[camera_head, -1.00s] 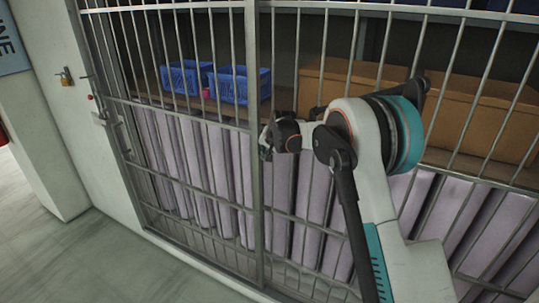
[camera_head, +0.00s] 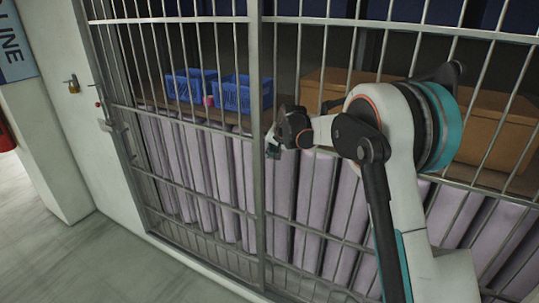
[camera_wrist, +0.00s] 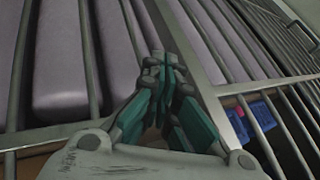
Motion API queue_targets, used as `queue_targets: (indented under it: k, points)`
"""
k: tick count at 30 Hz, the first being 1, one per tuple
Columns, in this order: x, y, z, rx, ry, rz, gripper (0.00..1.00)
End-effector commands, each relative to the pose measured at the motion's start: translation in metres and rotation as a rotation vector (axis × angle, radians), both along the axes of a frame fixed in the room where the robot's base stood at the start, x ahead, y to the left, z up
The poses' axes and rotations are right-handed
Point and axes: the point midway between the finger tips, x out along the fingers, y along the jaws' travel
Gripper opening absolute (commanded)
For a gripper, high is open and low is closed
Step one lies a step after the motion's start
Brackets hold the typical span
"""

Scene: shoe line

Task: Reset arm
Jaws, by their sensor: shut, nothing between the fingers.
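My gripper (camera_head: 272,146) is at the end of my folded arm, close to a grey barred cage front in the head view. In the wrist view my gripper (camera_wrist: 163,72) has its teal fingers together with nothing between them. Bars and a thick upright post (camera_head: 255,110) lie beyond the fingertips. I cannot tell whether the fingers touch the bars.
Behind the bars are two blue crates (camera_head: 238,95), a small pink thing (camera_head: 208,101), cardboard boxes (camera_head: 487,118) and several pale purple padded panels (camera_head: 315,200). The grey floor (camera_head: 95,255) is clear at lower left.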

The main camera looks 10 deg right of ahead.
Motion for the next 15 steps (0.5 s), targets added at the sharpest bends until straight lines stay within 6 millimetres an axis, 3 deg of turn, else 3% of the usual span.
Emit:
queue_targets:
  k: [5, 8, 15]
  points:
    - [-0.008, -0.004, 0.012, -0.005, -0.001, 0.004, 0.00]
    - [-0.024, -0.009, 0.024, -0.021, -0.004, 0.014, 0.00]
    - [-0.096, -0.028, 0.064, -0.088, -0.016, 0.061, 0.00]
